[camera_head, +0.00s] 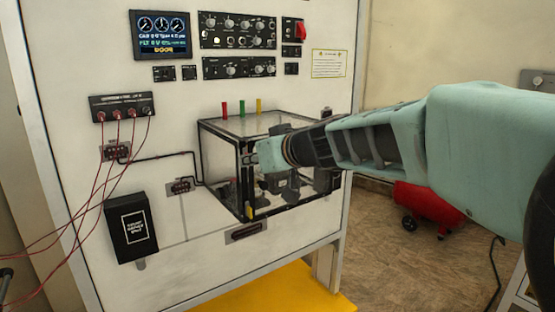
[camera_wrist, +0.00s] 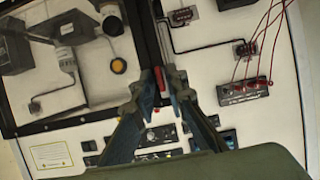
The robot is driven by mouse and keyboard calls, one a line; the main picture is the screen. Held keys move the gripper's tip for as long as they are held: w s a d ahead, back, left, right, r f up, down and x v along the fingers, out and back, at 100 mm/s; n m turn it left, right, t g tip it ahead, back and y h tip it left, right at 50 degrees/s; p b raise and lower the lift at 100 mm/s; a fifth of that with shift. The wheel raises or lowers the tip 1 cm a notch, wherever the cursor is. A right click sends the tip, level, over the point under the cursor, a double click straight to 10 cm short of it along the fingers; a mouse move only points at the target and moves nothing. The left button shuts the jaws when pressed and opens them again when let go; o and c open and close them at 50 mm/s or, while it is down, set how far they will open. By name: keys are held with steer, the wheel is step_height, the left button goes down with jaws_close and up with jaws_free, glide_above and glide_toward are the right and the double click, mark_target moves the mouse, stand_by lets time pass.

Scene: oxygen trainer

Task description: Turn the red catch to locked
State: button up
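The red catch (camera_wrist: 160,79) is a small upright red piece on the dark edge of the clear box (camera_head: 226,130). In the wrist view it shows between the tips of my gripper (camera_wrist: 160,88), one finger on either side. The fingers are close together there, and I cannot tell whether they touch it. In the head view my gripper (camera_head: 262,153) is at the upper part of the box's front left edge, and it hides the catch there.
Red (camera_head: 224,109), green (camera_head: 241,109) and yellow (camera_head: 258,105) posts stand above the box. A socket block (camera_head: 122,106) with red cables is on the panel's left, above a black box (camera_head: 131,229). A display (camera_head: 160,34) is higher up. The floor at right holds a red tank (camera_head: 428,208).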

jaws_close()
steer(key=shift+f+b, duration=0.1)
steer(key=shift+b, duration=0.35)
steer(key=shift+w+d+f+m+g+y+b, duration=0.15)
steer(key=shift+m+g+y+b, duration=0.2)
steer(key=shift+m+y+b, duration=1.55)
steer(key=shift+w+d+f+m+g+y+b, duration=0.15)
steer(key=shift+m+g+y+b, duration=0.3)
steer(key=shift+m+b, duration=2.75)
steer(key=shift+w+d+f+m+g+y+b, duration=0.15)
steer(key=shift+m+y+b, duration=1.35)
steer(key=shift+b, duration=1.95)
steer(key=shift+r, duration=0.1)
steer(key=shift+o, duration=1.9)
jaws_free()
steer(key=shift+s, duration=0.1)
